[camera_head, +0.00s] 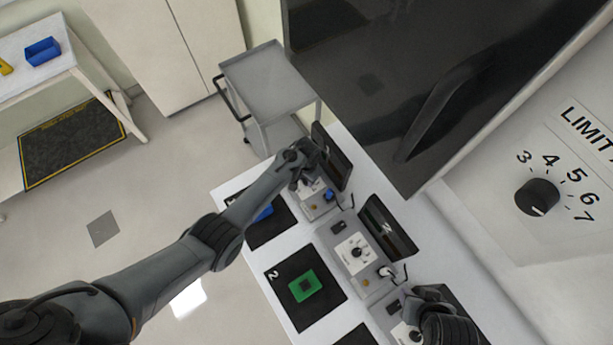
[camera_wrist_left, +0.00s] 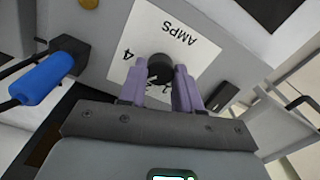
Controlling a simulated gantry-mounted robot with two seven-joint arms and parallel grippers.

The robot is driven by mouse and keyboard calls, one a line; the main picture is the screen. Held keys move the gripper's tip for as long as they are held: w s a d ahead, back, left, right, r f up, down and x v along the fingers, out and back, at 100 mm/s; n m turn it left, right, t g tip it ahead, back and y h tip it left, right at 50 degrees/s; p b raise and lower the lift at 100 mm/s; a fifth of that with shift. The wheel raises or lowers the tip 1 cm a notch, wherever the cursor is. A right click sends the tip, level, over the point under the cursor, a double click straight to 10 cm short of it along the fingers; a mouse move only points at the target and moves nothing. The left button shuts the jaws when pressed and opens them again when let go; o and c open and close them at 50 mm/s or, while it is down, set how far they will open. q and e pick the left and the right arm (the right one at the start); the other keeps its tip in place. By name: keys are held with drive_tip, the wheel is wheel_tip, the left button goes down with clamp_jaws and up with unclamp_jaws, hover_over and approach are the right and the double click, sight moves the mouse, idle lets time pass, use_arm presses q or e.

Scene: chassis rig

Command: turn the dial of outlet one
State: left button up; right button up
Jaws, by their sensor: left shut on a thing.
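The dial (camera_wrist_left: 160,66) is a small black round knob on a white plate (camera_wrist_left: 183,32) marked AMPS with numbers, seen in the left wrist view. My left gripper (camera_wrist_left: 161,82) is shut on it, with a purple finger on each side. Some of the plate's numbers are hidden by the fingers. In the head view, my left gripper (camera_head: 308,178) is at the far unit (camera_head: 316,205), and the dial is hidden there. My right arm shows at the bottom right, over the nearest unit; its fingertips cannot be made out.
A blue plug (camera_wrist_left: 42,80) sits beside the plate. The middle unit (camera_head: 340,238) has its own dial (camera_head: 356,252); a green board (camera_head: 305,286) lies on the mat marked 2 (camera_head: 283,303). A large LIMIT dial (camera_head: 537,197) is on a panel at right. A grey cart (camera_head: 268,80) stands behind.

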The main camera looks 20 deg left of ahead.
use_arm(q)
drive_tip(key=shift+m, duration=0.4)
drive_tip(key=o, duration=1)
drive_tip(key=shift+o, duration=0.2)
drive_tip(key=shift+r, duration=0.1)
drive_tip(key=shift+r, duration=0.35)
wheel_tip(320, 180, up, 10)
drive_tip(key=p, duration=0.1)
drive_tip(key=shift+p, duration=0.35)
